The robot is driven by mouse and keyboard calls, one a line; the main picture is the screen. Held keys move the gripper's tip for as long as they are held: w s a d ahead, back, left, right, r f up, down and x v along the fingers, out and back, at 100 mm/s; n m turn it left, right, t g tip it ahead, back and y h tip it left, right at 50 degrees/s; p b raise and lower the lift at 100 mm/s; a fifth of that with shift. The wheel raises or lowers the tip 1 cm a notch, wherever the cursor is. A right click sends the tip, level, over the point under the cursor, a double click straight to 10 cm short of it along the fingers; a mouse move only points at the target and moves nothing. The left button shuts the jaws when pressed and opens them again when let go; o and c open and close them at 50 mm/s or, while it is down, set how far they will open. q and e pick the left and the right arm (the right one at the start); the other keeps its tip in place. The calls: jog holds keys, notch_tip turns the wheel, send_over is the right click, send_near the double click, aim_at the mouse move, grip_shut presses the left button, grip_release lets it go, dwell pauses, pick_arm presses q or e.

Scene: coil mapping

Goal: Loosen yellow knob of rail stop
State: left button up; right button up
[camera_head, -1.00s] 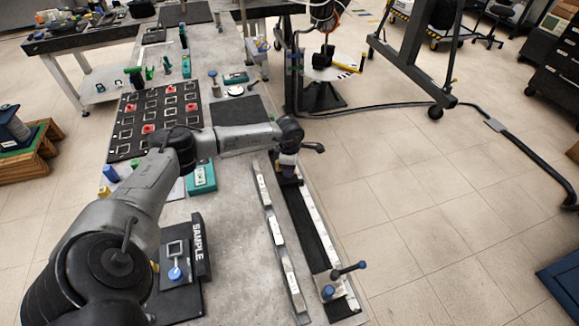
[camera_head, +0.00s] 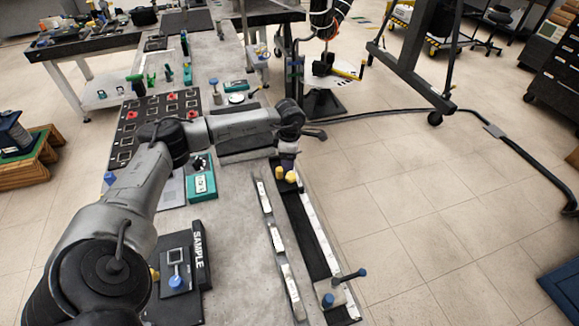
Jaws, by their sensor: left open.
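The rail stop with yellow knobs (camera_head: 279,173) sits at the far end of the long dark rail (camera_head: 307,232). A second yellow knob (camera_head: 291,177) shows just right of the first. My left gripper (camera_head: 287,161) points down right above and behind these knobs. It is open, but its fingers are small and partly hidden, and I cannot tell whether they touch a knob. My right gripper is not in view.
A stop with blue knobs (camera_head: 328,299) stands at the rail's near end. A strip with white labels (camera_head: 276,240) runs left of the rail. A teal box (camera_head: 201,186) and a SAMPLE plate (camera_head: 199,256) lie on the left.

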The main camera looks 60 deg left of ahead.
pick_arm(q)
jog(key=shift+r, duration=2.65)
